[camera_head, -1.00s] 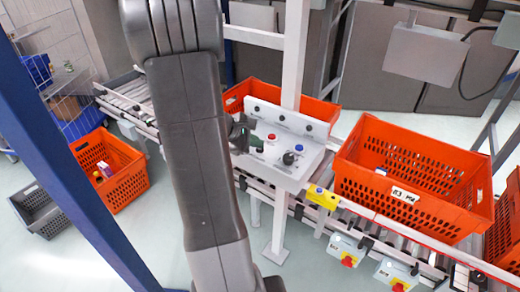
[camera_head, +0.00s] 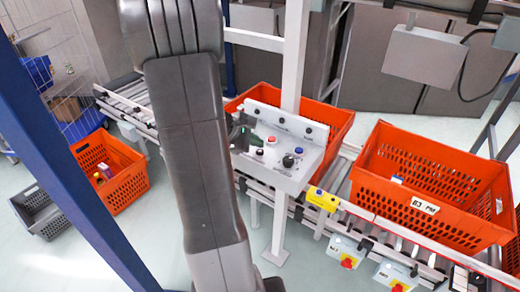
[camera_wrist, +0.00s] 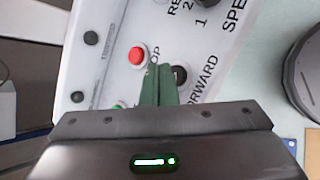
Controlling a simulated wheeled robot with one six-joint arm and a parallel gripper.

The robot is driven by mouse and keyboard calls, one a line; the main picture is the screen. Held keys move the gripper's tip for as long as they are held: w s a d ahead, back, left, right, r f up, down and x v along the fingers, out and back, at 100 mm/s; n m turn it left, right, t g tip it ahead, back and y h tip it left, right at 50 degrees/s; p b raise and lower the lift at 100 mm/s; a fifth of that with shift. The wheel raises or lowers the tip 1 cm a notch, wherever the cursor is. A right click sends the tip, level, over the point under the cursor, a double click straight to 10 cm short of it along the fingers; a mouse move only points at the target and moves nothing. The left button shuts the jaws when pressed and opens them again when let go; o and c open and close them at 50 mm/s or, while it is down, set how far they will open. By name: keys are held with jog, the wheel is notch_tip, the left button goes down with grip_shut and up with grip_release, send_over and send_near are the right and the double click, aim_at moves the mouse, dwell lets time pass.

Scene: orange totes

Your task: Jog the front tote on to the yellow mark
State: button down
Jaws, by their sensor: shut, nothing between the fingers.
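An orange tote (camera_head: 440,215) with a white label sits on the roller conveyor at right, a small item visible inside. My gripper (camera_head: 240,138) is at the left part of the white control panel (camera_head: 288,180). In the wrist view its green fingers (camera_wrist: 158,70) are together and empty, between the red STOP button (camera_wrist: 137,56) and a black button (camera_wrist: 180,74) by FORWARD. Contact with a button cannot be told.
Another orange tote (camera_head: 340,120) stands behind the panel, and part of another (camera_head: 512,258) shows at the right edge. An orange tote (camera_head: 128,185) and a grey crate (camera_head: 45,215) are on the floor at left. A white post (camera_head: 294,60) rises behind the panel.

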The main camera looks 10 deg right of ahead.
aim_at(256, 153)
jog(key=shift+r, duration=0.1)
notch_tip(256, 153, up, 5)
jog(key=p, duration=0.3)
jog(key=shift+p, duration=0.3)
dwell(0.8)
